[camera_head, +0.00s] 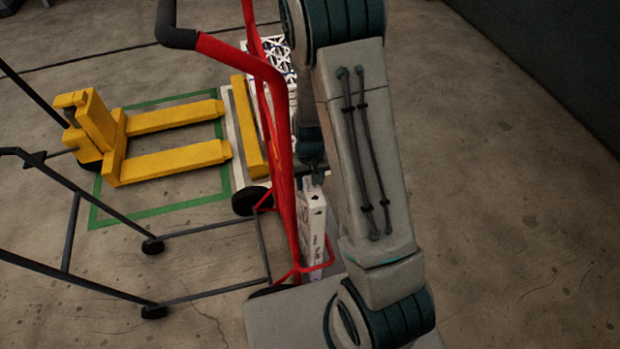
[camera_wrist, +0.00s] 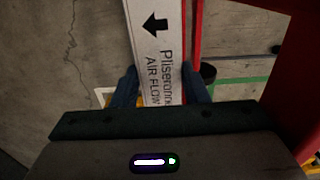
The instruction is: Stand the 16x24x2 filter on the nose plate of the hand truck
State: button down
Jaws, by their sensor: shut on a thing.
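The red hand truck (camera_head: 284,165) stands upright in the middle of the head view, with a black grip at its top and black wheels low down. A white boxed filter (camera_head: 313,228) stands on edge at its foot, close beside the red frame. My gripper (camera_head: 312,172) is above the filter, partly behind my arm. In the wrist view my gripper (camera_wrist: 161,88) is shut on the filter (camera_wrist: 153,45), a blue finger on each side. The filter's edge shows an arrow and "AIR FLOW"; its size is not readable. I cannot tell whether its bottom touches the nose plate.
A yellow pallet jack (camera_head: 110,140) stands at left inside a green floor outline (camera_head: 160,215). Patterned white items (camera_head: 270,52) are behind the hand truck. A dark tubular frame on casters (camera_head: 150,300) is at lower left. The floor at right is clear up to a dark wall.

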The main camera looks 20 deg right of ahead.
jog(key=c, duration=0.7)
grip_release()
jog(key=shift+c, duration=0.2)
notch_tip(320, 180, up, 14)
jog(key=p, duration=0.1)
jog(key=shift+p, duration=0.35)
jog(key=shift+s, duration=0.1)
